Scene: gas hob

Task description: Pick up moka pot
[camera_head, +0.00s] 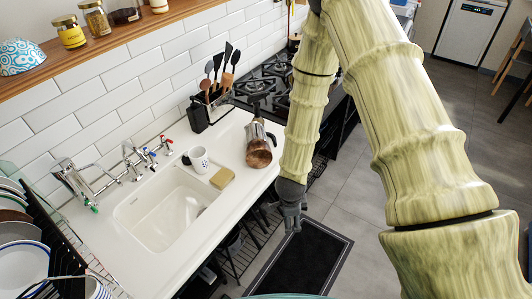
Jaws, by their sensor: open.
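The moka pot (257,142) is a silvery pot with a dark handle and a brown, copper-looking lower part. It appears to lean or lie on the white counter, between the sink and the gas hob, near the front edge. My gripper (291,224) is dark and hangs pointing down, in front of the counter edge over the floor. It is open and empty, apart from the pot, below and to the right of it in the picture.
A white mug (197,160) and a yellow sponge (222,178) are left of the pot. A sink (165,208) lies further left. A utensil holder (199,114) stands behind. The gas hob (268,84) is at the back right. A dark mat (303,262) lies on the floor.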

